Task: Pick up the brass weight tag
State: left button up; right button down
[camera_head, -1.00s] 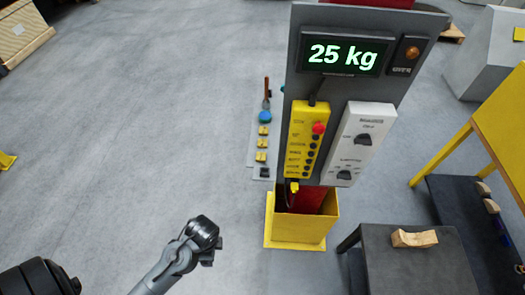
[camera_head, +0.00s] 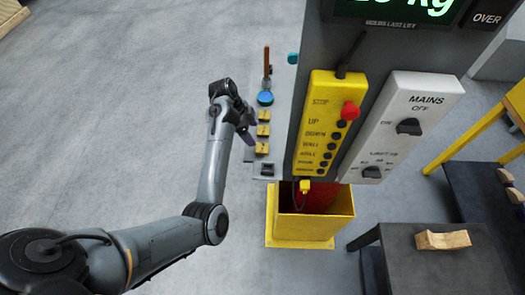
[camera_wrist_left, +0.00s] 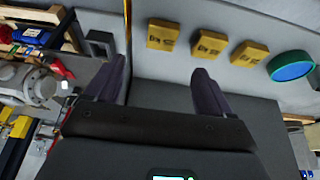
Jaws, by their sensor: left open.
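Several small yellow-brass tags sit in a row on a light grey panel at the column's left side. In the head view I see an upper tag (camera_head: 264,116), a middle tag (camera_head: 263,131) and a lower tag (camera_head: 262,148). In the left wrist view three tags show, the leftmost (camera_wrist_left: 163,35), a middle one (camera_wrist_left: 209,46) and a right one (camera_wrist_left: 249,54), each with dark marks too small to read. My left gripper (camera_head: 250,133) is open and empty beside the row. In the wrist view its fingers (camera_wrist_left: 158,78) straddle the line towards the leftmost tag, which lies beyond the fingertips.
A blue round knob (camera_head: 265,98) is above the tags, and a dark grey block (camera_head: 264,169) is below them. The yellow pendant (camera_head: 326,125) and white switch box (camera_head: 395,122) hang on the column at right. Open floor (camera_head: 110,120) lies left.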

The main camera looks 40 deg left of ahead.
aim_at(262, 148)
pick_arm(q)
jog(key=x, duration=0.4)
jog(key=shift+w+d+f, duration=0.1)
jog(key=shift+w+f, duration=0.15)
jog(key=shift+x, duration=2.7)
jog(key=shift+s+f, duration=0.1)
jog(key=shift+s, duration=0.1)
jog(key=c, duration=1.2)
